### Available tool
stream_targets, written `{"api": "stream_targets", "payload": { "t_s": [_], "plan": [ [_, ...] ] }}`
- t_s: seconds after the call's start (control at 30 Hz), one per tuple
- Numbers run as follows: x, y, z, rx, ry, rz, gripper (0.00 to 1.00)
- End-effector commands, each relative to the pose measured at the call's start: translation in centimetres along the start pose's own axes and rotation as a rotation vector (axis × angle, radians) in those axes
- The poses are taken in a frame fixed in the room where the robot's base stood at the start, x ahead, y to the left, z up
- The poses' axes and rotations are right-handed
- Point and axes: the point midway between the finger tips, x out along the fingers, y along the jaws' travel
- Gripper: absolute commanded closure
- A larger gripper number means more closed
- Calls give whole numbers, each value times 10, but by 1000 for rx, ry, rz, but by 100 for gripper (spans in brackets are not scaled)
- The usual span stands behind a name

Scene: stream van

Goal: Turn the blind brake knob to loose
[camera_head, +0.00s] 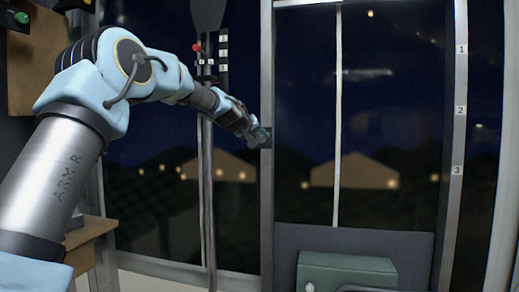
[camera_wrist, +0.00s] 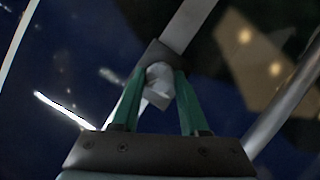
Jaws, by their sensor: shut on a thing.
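The knob (camera_wrist: 158,74) is a small light-grey piece on a dark square mount (camera_wrist: 160,50), which sits on a grey metal bar in the wrist view. I take it for the blind brake knob. My gripper (camera_wrist: 161,76) has its two green fingers closed on either side of it. In the head view my gripper (camera_head: 262,135) reaches the dark mount (camera_head: 267,133) on the upright grey post left of the window, and hides the knob there. No loose or tight marking is readable.
The window (camera_head: 390,110) right of the post has a pale vertical rod (camera_head: 338,110) and number labels 1 to 3 on its right frame. A green box (camera_head: 345,270) stands below. A dark pole with a red ball (camera_head: 197,47) and a numbered strip is behind my arm.

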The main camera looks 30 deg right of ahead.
Motion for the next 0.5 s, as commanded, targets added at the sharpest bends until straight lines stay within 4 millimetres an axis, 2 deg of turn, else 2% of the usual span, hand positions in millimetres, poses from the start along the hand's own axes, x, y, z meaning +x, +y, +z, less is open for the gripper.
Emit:
{"api": "stream_targets", "payload": {
  "t_s": [0.03,0.5],
  "plan": [
    [3,-8,6,-43,5,16,100],
    [3,-10,7,-456,2,189,100]
  ]
}}
